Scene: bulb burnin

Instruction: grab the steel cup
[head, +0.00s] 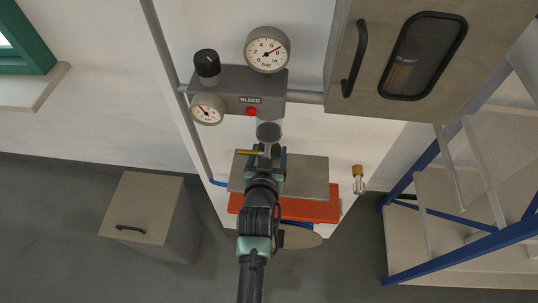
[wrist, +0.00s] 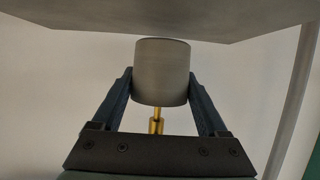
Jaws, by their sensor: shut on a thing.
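The steel cup (wrist: 162,72) is a plain grey cylinder in the wrist view. My gripper (wrist: 161,92) is shut on it, with one dark finger against each side. In the head view my gripper (head: 267,154) is just below the grey manifold block (head: 237,86) marked BLEED. A grey round body (head: 268,131) hangs under the block beyond the fingers; it looks like the cup, but the arm hides its lower part. A brass stem (wrist: 157,120) shows between the fingers. Whether the cup is still attached above cannot be told.
Two dial gauges (head: 267,49) (head: 206,109), a black knob (head: 207,66) and a red button (head: 251,112) surround the block. A grey plate (head: 310,174) and orange shelf (head: 318,211) lie below. A wall cabinet (head: 365,95) and blue rack (head: 410,178) stand right.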

